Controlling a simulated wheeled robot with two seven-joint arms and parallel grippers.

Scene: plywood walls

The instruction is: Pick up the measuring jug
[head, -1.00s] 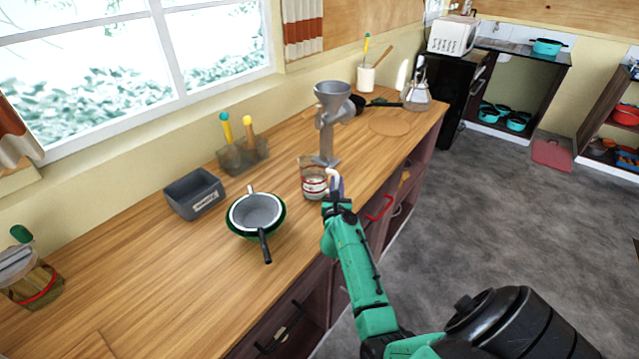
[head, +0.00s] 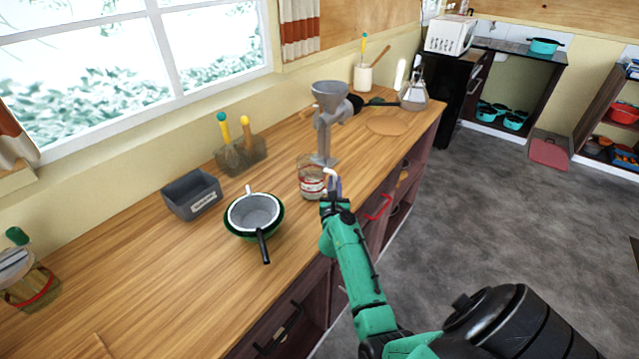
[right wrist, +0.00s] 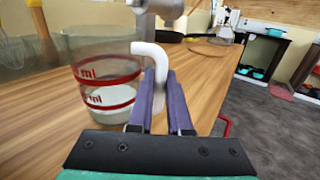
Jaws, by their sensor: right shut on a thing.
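The measuring jug (head: 311,182) is clear with red markings and stands upright on the wooden counter, in front of the grey grinder. In the right wrist view the jug (right wrist: 100,75) is at the left, with a white handle (right wrist: 152,55) on its right side. My right gripper (head: 333,188) reaches it from the counter's front side. In the right wrist view the gripper's purple fingers (right wrist: 163,100) are shut on the white handle. The lower part of the handle is hidden between the fingers. My left gripper is not in view.
The grey hand grinder (head: 325,125) stands close behind the jug. A strainer on a green bowl (head: 254,216), a grey box (head: 193,195) and a utensil holder (head: 241,155) stand to the left. The counter's front left (head: 150,280) is clear.

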